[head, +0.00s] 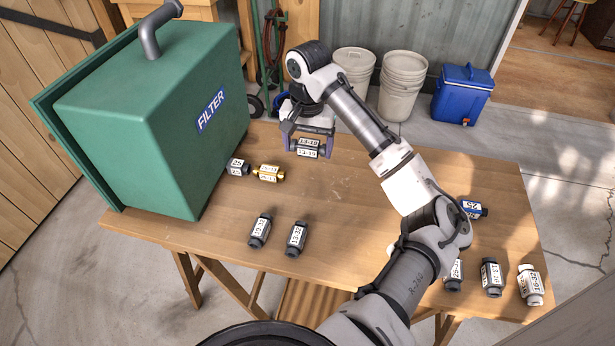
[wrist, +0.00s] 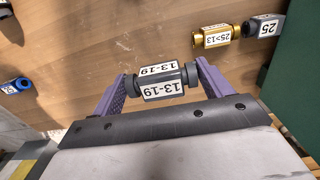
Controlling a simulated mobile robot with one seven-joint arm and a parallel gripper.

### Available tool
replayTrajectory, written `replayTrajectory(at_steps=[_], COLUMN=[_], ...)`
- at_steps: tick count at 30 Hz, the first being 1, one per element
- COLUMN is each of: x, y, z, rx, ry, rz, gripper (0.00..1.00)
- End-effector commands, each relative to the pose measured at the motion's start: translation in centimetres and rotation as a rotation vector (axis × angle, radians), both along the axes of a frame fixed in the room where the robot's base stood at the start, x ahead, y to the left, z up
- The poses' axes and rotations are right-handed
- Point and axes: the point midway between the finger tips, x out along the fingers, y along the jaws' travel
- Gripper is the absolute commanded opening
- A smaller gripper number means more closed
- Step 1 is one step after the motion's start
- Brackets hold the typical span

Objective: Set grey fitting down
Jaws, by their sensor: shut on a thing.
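The grey fitting (head: 308,148) is a dark grey piece with white labels reading 13-19. My gripper (head: 306,140) is shut on it, with a finger at each end. In the wrist view the grey fitting (wrist: 160,82) lies level between the purple fingers of my gripper (wrist: 158,88), over the wooden table (wrist: 120,40). In the head view it is at the table's far side. I cannot tell whether it touches the tabletop or hangs just above it.
A green FILTER box (head: 150,110) fills the table's left end. A brass fitting (head: 269,173) and a grey one (head: 238,167) stand beside it. Two dark fittings (head: 260,230) (head: 296,238) lie at the front; several more (head: 491,277) lie right. The middle is clear.

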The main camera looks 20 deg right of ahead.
Motion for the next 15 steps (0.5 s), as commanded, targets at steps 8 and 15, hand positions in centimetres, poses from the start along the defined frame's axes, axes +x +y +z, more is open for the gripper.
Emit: replayTrajectory(at_steps=[8,15], x=[-0.1,0.0], y=[0.0,0.0], z=[-6.2,-8.1], rx=[0.000,-0.001], ry=[0.002,0.001], rz=[0.000,0.000], gripper=[0.55,0.55])
